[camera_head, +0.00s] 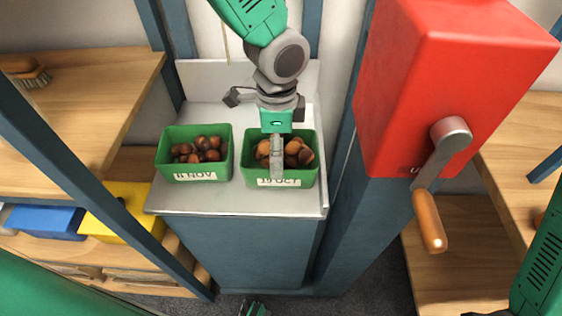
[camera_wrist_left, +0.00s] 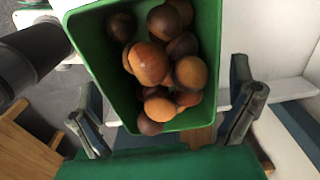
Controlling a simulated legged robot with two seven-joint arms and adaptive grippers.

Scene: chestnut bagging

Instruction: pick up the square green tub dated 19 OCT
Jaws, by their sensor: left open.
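The square green tub with an OCT label (camera_head: 308,176) stands on the grey counter, filled with brown chestnuts. The day number on its label is partly covered by my gripper, so I cannot read it fully. My left gripper (camera_head: 277,165) hangs above this tub at its front side, fingers pointing down. In the left wrist view the tub (camera_wrist_left: 210,45) fills the upper middle, and the fingers (camera_wrist_left: 168,108) are spread apart near its lower end. I cannot tell whether they touch it. A second green tub (camera_head: 196,176), labelled 11 NOV, stands to the left.
The grey counter (camera_head: 240,203) has a little bare room around the tubs. A red box with a crank handle (camera_head: 430,222) stands to the right. Blue posts flank the counter. A wooden shelf with a brush (camera_head: 28,72) and blue and yellow bins (camera_head: 118,210) are at left.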

